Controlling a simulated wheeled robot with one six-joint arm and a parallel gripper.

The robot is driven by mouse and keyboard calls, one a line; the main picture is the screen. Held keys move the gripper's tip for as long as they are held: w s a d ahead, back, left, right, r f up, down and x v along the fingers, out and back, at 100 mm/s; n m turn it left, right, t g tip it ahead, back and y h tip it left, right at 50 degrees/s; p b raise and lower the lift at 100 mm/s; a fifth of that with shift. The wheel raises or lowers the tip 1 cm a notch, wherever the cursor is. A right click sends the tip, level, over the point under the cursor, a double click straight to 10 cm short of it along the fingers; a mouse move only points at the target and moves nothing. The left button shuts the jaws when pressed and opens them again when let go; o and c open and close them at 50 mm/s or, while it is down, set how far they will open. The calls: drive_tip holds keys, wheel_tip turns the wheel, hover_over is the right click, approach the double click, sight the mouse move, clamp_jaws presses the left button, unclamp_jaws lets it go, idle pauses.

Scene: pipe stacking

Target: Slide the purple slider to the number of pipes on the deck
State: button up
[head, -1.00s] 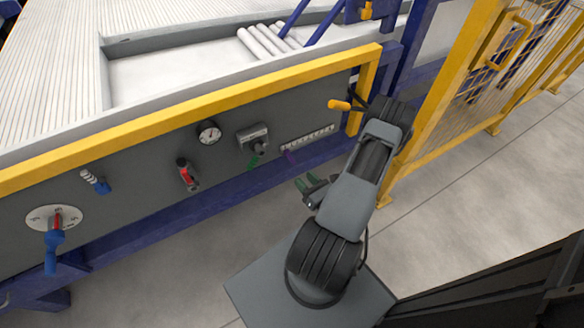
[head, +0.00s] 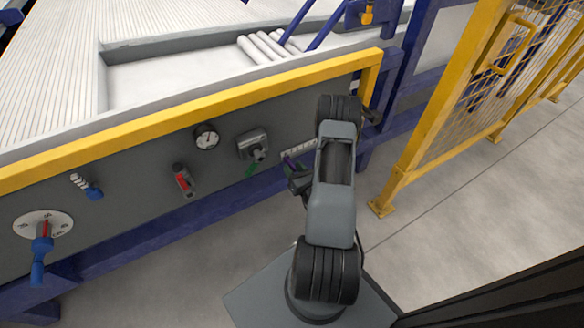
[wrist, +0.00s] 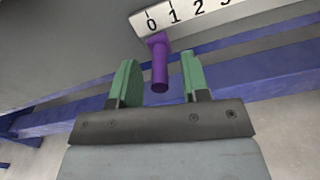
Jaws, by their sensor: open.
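The purple slider (wrist: 159,66) is a peg at the 0 mark of the white number scale (wrist: 190,14) in the wrist view. In the head view the slider (head: 288,161) shows small at the left end of the scale (head: 303,148), which my arm partly covers. My gripper (wrist: 157,58) is open, with one green finger on each side of the slider's peg. Gaps show between the peg and both fingers; I cannot tell the depth exactly. Several white pipes (head: 262,46) lie side by side on the deck (head: 165,76).
The grey panel also carries a gauge (head: 206,137), a grey box with a knob (head: 253,144), a red switch (head: 183,179) and a blue-handled dial (head: 42,226). A yellow rail (head: 190,118) runs above. A yellow mesh fence (head: 470,110) stands at the right.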

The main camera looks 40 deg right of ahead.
drive_tip(key=shift+w+d, duration=0.1)
drive_tip(key=shift+w, duration=0.7)
drive_tip(key=shift+c, duration=0.3)
clamp_jaws()
drive_tip(key=shift+d, duration=0.15)
